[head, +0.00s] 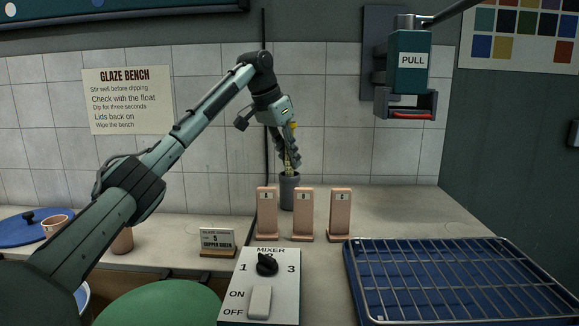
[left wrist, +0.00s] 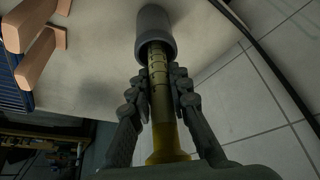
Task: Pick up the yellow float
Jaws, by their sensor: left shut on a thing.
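The yellow float (left wrist: 165,135) is a slim stem with ring marks and a wider yellow end near my wrist. In the head view a bit of its yellow top (head: 294,125) shows beside my gripper. My left gripper (head: 289,165) points down and is shut on the stem; its fingers (left wrist: 161,92) lie on both sides of it. The stem's lower end is inside the mouth of a grey cylinder (head: 289,192) on the bench, also seen in the left wrist view (left wrist: 155,30). How deep it sits is hidden. My right gripper is not in view.
Several upright pink test tiles (head: 303,213) stand in front of the cylinder. A mixer switch box (head: 259,298), a wire rack over a blue tray (head: 460,280) and a green lid (head: 155,305) are nearer. A PULL dispenser (head: 408,75) hangs at right. The tiled wall is close behind.

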